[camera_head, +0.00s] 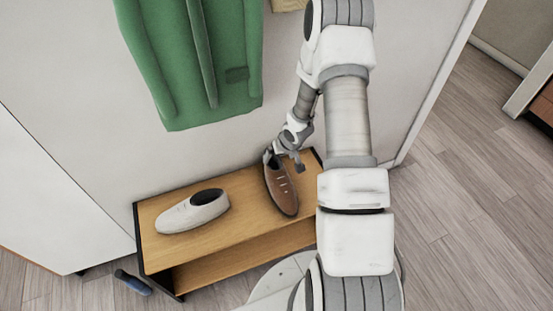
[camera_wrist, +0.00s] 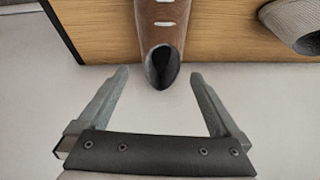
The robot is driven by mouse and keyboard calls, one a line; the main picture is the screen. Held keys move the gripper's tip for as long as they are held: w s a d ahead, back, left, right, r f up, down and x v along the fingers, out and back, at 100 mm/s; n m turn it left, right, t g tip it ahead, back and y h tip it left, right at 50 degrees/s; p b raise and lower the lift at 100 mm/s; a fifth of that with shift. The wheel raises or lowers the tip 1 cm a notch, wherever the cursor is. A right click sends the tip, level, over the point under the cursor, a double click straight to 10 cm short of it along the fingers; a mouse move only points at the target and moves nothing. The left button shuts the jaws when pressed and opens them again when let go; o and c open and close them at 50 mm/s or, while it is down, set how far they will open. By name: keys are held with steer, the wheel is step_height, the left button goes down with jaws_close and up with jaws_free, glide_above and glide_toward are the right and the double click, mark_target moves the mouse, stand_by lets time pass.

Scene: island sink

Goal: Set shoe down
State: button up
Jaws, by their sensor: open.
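A brown shoe (camera_head: 282,192) with pale lace marks rests on the wooden top of a low bench (camera_head: 238,225), toward its right end. In the wrist view the shoe's heel end and dark opening (camera_wrist: 162,66) lie between and just beyond my fingertips. The rest of the brown shoe (camera_wrist: 163,28) extends over the wood. My gripper (camera_wrist: 160,74) is open, with a clear gap on both sides of the heel. In the head view my gripper (camera_head: 286,154) is at the wall-side end of the shoe, partly hidden by the wrist.
A white shoe (camera_head: 192,212) sits on the bench to the left, and part of it shows in the wrist view (camera_wrist: 290,18). A green coat (camera_head: 205,65) hangs above the bench. A dark blue object (camera_head: 132,283) lies on the floor. Open floor (camera_head: 460,210) is at the right.

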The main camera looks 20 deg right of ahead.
steer(key=s+a+r+h, duration=0.1)
steer(key=s+r, duration=0.2)
steer(key=r, duration=1.1)
steer(key=s+a+r+h, duration=0.1)
steer(key=s+r+h, duration=0.15)
steer(key=r, duration=1.15)
steer(key=s+a+r+y, duration=0.1)
steer(key=s+a+r, duration=0.2)
steer(key=s, duration=0.4)
steer(key=s+a+r+y, duration=0.1)
steer(key=s+a+r, duration=0.2)
steer(key=s+r, duration=0.3)
steer(key=s+a+r+n+t+y, duration=0.1)
steer(key=s+a+r, duration=0.2)
steer(key=s, duration=0.4)
steer(key=shift+p+v, duration=0.4)
steer(key=shift+v, duration=0.5)
